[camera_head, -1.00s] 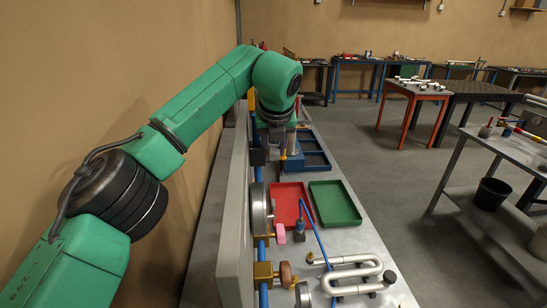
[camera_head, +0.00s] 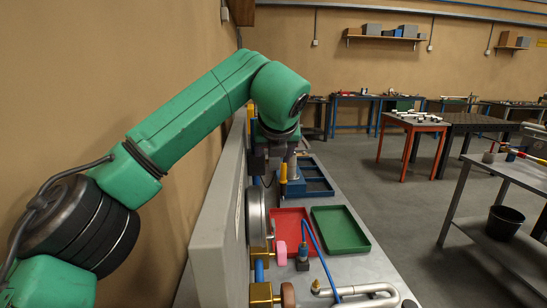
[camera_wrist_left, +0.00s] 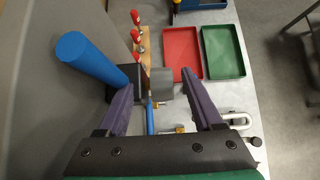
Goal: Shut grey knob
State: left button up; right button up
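My left gripper (camera_head: 273,165) points down beside the grey panel in the head view. In the left wrist view its two purple fingers (camera_wrist_left: 160,90) are wide apart, with nothing held between them. A grey, thick round thing (camera_wrist_left: 162,83) shows beyond the fingertips, apart from them. It looks like the grey disc (camera_head: 256,215) mounted on the panel in the head view; I cannot tell whether it is the grey knob or a gauge. A pink knob (camera_head: 281,254) and a brown knob (camera_head: 288,296) sit below it on brass fittings. My right gripper is not in view.
The grey panel (camera_head: 218,225) stands close by the arm. A blue pipe (camera_wrist_left: 92,60) rises near the left finger, with several red-tipped handles (camera_wrist_left: 136,38) beyond. A red tray (camera_head: 289,229) and a green tray (camera_head: 340,229) lie on the bench, with a bent metal pipe (camera_head: 365,290) in front.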

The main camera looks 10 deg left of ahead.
pick_arm(q)
jog(key=shift+s, duration=0.1)
jog(key=shift+s+d+r, duration=0.1)
jog(key=shift+s+r, duration=0.15)
jog(key=b+v, duration=0.2)
jog(key=v, duration=1.1)
jog(key=shift+s+r+b, duration=0.25)
jog(key=shift+b, duration=0.05)
jog(key=shift+w, duration=0.1)
